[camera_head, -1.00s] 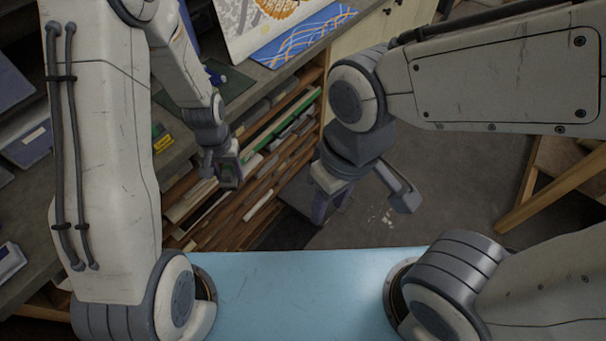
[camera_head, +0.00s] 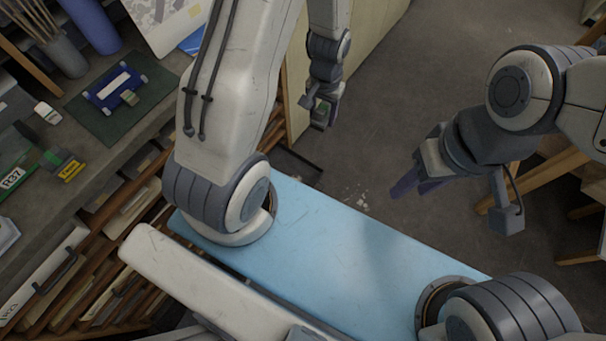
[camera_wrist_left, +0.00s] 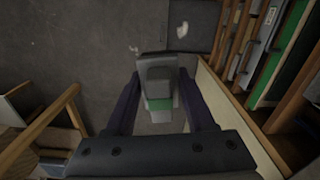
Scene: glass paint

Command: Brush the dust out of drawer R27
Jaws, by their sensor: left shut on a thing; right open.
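My left gripper (camera_head: 321,108) is shut on a small dark grey thing with a green band, which may be a brush (camera_wrist_left: 158,88); in the left wrist view it sits between the two fingers. A dark, shallow tray-like drawer (camera_head: 298,166) sticks out low from the rack, partly hidden by my left arm. It also shows in the left wrist view (camera_wrist_left: 204,14), beyond the held thing, with a pale patch inside. I cannot read its label, so I cannot tell whether it is R27. My right gripper (camera_head: 402,188) is open and empty above the floor, at the right.
A rack of wooden slots and drawers (camera_head: 92,262) stands under the grey workbench (camera_head: 135,135) at the left. Pale flecks (camera_head: 358,198) lie on the grey floor. A wooden-legged piece of furniture (camera_head: 545,178) stands at the right. The middle floor is free.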

